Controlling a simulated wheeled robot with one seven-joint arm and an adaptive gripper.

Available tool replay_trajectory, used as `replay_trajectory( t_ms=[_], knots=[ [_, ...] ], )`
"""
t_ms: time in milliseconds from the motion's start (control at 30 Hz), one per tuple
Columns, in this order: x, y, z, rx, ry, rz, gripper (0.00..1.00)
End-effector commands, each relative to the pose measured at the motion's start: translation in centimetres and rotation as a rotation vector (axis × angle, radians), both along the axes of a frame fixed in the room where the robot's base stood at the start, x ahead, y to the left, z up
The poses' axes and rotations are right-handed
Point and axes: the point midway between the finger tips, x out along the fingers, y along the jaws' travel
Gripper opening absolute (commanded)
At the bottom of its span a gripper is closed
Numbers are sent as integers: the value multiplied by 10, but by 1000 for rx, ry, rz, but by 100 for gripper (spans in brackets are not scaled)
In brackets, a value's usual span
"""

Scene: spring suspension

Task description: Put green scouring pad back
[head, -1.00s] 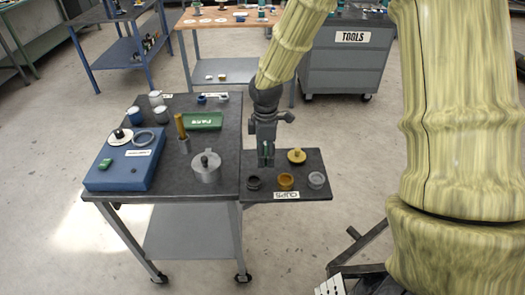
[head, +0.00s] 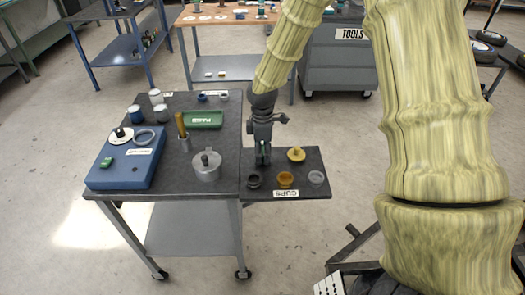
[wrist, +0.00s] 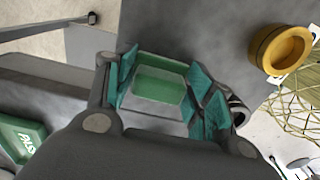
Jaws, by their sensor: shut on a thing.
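My gripper (head: 263,158) hangs low over the small side shelf at the right of the dark table. It is shut on a green scouring pad (wrist: 158,84), which shows between the teal fingers in the wrist view. The green tray (head: 203,119), with a white label, lies on the table, left of and behind the gripper. Its labelled edge also shows at the lower left of the wrist view (wrist: 18,146). Another small green piece (head: 107,161) lies on the blue box (head: 125,178) at the table's left.
Black (head: 254,180), amber (head: 286,179) and pale (head: 316,177) cups stand along the shelf's front, with a yellow lidded piece (head: 296,154) behind.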

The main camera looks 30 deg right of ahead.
Motion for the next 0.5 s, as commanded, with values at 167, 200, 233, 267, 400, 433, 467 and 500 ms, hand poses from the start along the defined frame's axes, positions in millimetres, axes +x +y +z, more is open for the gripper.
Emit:
replay_trajectory(
  t_ms=[167,200,233,267,400,433,467,500],
  knots=[
    [0,0,0,0,0,0,68],
    [0,0,0,0,0,0,75],
    [0,0,0,0,0,0,75],
    [0,0,0,0,0,0,75],
    [0,0,0,0,0,0,75],
    [0,0,0,0,0,0,75],
    [0,0,0,0,0,0,75],
    [0,0,0,0,0,0,75]
  ],
)
